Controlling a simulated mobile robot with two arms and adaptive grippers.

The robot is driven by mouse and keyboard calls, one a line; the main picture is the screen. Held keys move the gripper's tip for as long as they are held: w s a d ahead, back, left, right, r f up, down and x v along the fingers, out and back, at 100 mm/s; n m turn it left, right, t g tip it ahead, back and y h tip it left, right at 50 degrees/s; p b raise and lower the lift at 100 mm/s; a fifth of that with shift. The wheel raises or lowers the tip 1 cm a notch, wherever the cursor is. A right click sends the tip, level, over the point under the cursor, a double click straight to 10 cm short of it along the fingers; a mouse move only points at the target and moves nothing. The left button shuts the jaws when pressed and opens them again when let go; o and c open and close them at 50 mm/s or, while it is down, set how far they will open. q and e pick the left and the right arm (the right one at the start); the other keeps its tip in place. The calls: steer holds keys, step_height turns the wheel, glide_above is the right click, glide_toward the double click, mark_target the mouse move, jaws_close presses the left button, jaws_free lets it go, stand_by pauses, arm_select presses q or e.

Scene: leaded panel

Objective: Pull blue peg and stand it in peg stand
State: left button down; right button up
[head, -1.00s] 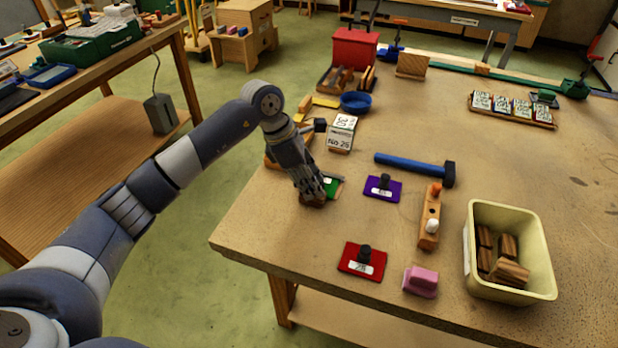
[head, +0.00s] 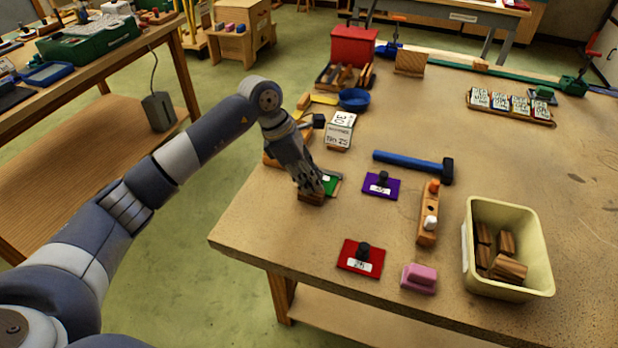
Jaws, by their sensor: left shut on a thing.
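My left gripper (head: 312,187) points down over a small brown wooden block (head: 311,198) near the table's left edge. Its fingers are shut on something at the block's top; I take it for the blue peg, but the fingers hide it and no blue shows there. I cannot tell whether it is still in the block. A narrow wooden stand (head: 427,233) to the right holds an orange peg (head: 433,187) and a white peg (head: 430,223), both upright. My right gripper is not in view.
A green plate (head: 332,184) lies right beside the gripper. Purple (head: 373,191) and red (head: 350,262) knobbed plates, a pink block (head: 420,279) and a blue-handled hammer (head: 410,160) lie around the stand. A cream bin (head: 545,255) holds wooden blocks. Bare tabletop lies between the plates.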

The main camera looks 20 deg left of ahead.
arm_select(q)
steer(key=shift+r, duration=0.8)
stand_by(0.5)
steer(key=shift+r+p, duration=0.95)
steer(key=shift+r, duration=0.6)
